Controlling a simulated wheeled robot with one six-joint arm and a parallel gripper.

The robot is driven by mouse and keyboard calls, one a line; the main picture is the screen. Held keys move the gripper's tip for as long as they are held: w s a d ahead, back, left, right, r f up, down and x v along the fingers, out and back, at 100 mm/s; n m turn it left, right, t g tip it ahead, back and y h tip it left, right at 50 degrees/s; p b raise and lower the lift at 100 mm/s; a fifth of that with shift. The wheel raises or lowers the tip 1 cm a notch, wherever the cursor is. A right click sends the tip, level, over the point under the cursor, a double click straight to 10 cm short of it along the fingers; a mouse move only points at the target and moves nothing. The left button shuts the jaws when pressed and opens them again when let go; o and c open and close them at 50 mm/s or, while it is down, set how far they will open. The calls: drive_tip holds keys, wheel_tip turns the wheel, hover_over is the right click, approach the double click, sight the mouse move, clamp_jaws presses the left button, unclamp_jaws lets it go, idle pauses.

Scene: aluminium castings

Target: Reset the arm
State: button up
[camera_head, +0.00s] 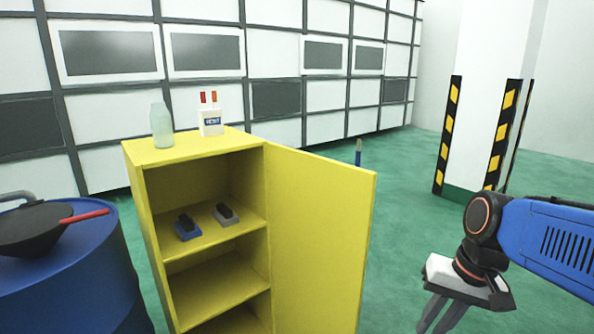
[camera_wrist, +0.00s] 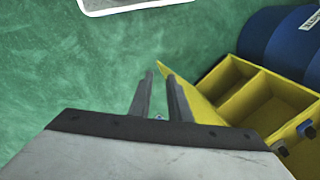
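My gripper (camera_head: 441,328) hangs at the lower right of the head view, to the right of the yellow cabinet, pointing down. My blue arm reaches in from the right edge. The yellow cabinet (camera_head: 325,235) stands with its door swung open to the right.
A bottle (camera_head: 161,126) and a white box (camera_head: 211,122) stand on the cabinet. Two small dark-topped items (camera_head: 187,228) (camera_head: 225,214) sit on its upper shelf. A blue drum (camera_head: 75,285) with a dark funnel is at left. A striped pillar (camera_head: 480,130) stands behind. Green floor is clear between.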

drive_tip(key=shift+s+d+f+n+t+h, duration=0.1)
drive_tip(key=shift+s+d+n+t+h, duration=0.3)
drive_tip(key=shift+s+n+t, duration=0.25)
drive_tip(key=shift+s+d+f+n+t+h, duration=0.1)
drive_tip(key=shift+s+d+n+t+h, duration=0.15)
drive_tip(key=shift+s+d+n+t, duration=0.4)
drive_tip(key=shift+s+d+f+n+t+h, duration=0.15)
drive_tip(key=shift+s+n+t+h, duration=0.3)
drive_tip(key=shift+s, duration=0.4)
drive_tip(key=shift+r, duration=0.1)
